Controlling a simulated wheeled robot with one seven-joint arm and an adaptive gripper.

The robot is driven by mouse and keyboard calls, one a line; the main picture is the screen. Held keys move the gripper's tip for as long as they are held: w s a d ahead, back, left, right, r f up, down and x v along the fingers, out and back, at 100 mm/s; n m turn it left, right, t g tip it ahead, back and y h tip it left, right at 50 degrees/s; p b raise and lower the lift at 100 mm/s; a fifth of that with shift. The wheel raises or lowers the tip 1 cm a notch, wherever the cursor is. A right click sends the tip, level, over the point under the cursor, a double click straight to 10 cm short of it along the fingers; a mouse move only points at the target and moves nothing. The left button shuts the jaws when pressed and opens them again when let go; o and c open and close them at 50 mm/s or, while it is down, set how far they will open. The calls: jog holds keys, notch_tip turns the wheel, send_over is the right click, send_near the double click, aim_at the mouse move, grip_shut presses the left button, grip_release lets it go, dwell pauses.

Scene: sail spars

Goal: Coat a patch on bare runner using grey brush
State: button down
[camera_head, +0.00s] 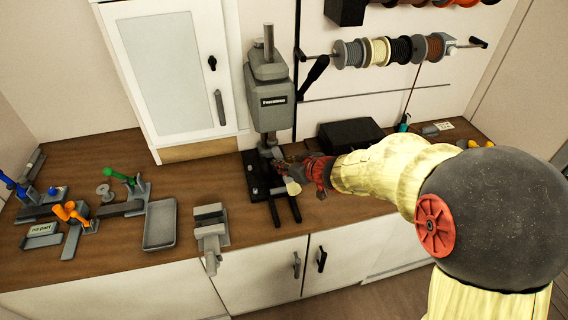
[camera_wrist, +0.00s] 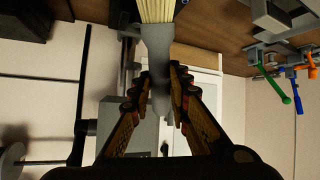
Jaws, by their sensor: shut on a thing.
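My gripper (camera_head: 298,177) is in front of the drill press in the head view. It is shut on the grey brush (camera_wrist: 157,42), whose pale bristles (camera_wrist: 156,9) point toward the top of the wrist view. A pale spot at the gripper, probably the bristles, shows in the head view (camera_head: 293,188). At the bench's left are grey bars beside toggle clamps with blue (camera_head: 14,186), orange (camera_head: 70,213) and green (camera_head: 122,177) handles. I cannot tell which bar is the bare runner. The clamps also show in the wrist view, with the green handle (camera_wrist: 278,88) apart from the brush.
The drill press (camera_head: 270,95) stands behind my gripper. A grey vise (camera_head: 211,228) sits at the bench's front edge, left of it. A shallow grey tray (camera_head: 160,225) and a small tray labelled "no part" (camera_head: 42,230) lie farther left. Spools (camera_head: 376,51) hang on the wall.

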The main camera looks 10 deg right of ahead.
jog(key=shift+a+f, duration=0.2)
jog(key=shift+f, duration=0.05)
jog(key=shift+d+f+b, duration=0.15)
jog(key=shift+f+b, duration=0.4)
jog(key=shift+f, duration=1.7)
